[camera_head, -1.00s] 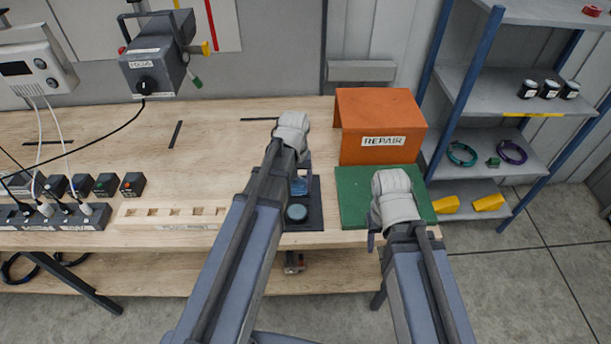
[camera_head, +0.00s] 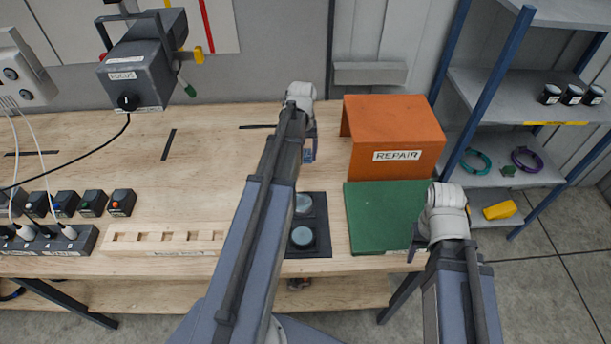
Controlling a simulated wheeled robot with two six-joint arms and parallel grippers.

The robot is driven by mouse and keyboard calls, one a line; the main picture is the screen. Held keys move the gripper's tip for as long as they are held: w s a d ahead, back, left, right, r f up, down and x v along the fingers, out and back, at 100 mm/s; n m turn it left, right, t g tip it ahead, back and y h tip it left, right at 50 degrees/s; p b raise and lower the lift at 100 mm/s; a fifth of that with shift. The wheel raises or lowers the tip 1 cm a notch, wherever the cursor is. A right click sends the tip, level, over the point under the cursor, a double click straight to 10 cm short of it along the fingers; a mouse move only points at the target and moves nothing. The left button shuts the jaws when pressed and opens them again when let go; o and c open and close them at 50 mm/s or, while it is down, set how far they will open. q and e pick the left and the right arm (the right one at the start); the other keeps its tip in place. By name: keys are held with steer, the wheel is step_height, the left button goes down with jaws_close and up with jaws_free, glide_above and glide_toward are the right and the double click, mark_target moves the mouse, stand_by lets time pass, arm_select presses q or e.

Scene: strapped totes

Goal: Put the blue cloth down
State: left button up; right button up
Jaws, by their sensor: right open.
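A small blue patch (camera_head: 308,156) shows at my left gripper (camera_head: 311,150), beyond the dark mat; I cannot tell whether it is the blue cloth. The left gripper is over the bench left of the orange REPAIR box (camera_head: 395,125), and its fingers are mostly hidden behind my arm. My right gripper (camera_head: 412,254) is open, at the front right corner of the green mat (camera_head: 380,215). Nothing shows in it.
A dark mat (camera_head: 318,225) with two round blue-grey discs lies at the bench's front edge. A slotted wooden block (camera_head: 165,241) and a power strip (camera_head: 45,240) lie to the left. A shelf rack (camera_head: 510,85) stands right. The bench's middle left is clear.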

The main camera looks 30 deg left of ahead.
mark_target(303, 180)
arm_select(q)
steer(key=shift+f+b, duration=4.35)
steer(key=shift+f, duration=0.4)
steer(key=shift+f, duration=0.1)
steer(key=shift+f+b, duration=0.15)
steer(key=shift+b, duration=0.15)
steer(key=o, duration=1.1)
steer(key=shift+o, duration=0.2)
steer(key=shift+r, duration=0.25)
step_height(303, 180, up, 12)
steer(key=p, duration=1.2)
steer(key=shift+r+p, duration=0.1)
steer(key=shift+p, duration=0.25)
